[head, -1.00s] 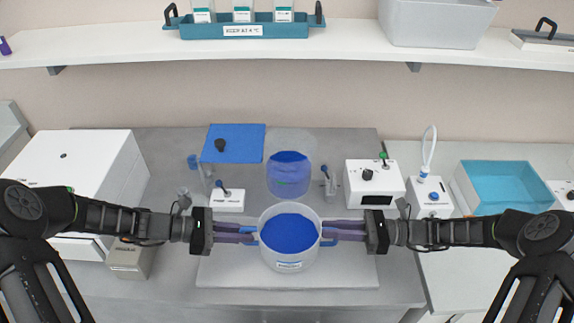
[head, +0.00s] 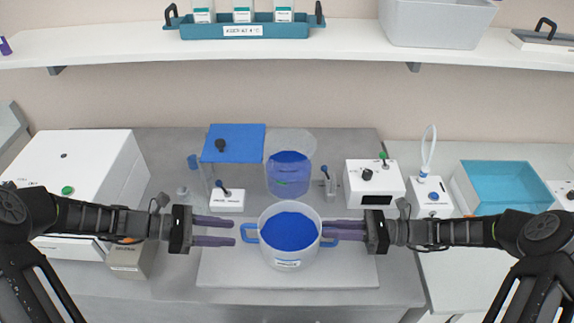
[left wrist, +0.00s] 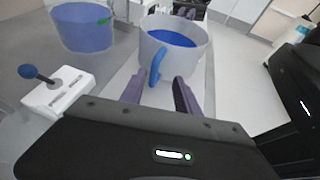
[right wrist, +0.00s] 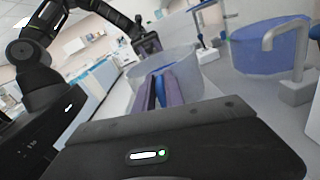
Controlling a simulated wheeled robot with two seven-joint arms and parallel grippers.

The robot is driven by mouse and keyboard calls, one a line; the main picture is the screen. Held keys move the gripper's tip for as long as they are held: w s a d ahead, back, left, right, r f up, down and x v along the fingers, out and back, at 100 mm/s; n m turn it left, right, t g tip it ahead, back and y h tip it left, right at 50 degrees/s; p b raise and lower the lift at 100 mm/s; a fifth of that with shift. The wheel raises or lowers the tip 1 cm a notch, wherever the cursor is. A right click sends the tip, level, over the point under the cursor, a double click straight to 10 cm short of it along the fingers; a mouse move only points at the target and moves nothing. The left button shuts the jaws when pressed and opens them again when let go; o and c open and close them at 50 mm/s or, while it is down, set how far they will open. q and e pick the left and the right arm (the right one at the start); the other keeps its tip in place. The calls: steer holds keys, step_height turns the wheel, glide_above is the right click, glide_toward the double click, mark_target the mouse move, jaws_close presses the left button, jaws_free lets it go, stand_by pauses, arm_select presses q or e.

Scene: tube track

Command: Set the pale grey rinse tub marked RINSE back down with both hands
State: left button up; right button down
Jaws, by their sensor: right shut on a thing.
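The pale grey rinse tub (head: 288,264) holds blue liquid and stands upright on the light board at the bench front. Its label faces the front. It has a blue handle on each side. My left gripper (head: 235,231) is open and empty, just left of the left handle (head: 249,233); in the left wrist view the fingers (left wrist: 160,88) are apart and the handle (left wrist: 157,66) is beyond them. My right gripper (head: 338,230) is shut on the right handle, whose blue part shows between the fingers in the right wrist view (right wrist: 161,90).
A clear tank of blue liquid (head: 289,180) stands behind the tub. A small white switch box (head: 228,200) is at its left and a white device with a display (head: 375,186) at its right. The light board (head: 225,270) is clear around the tub.

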arm_select(q)
steer(key=shift+v, duration=1.35)
arm_select(e)
steer(key=c, duration=1.3)
jaws_free()
steer(key=shift+c, duration=0.2)
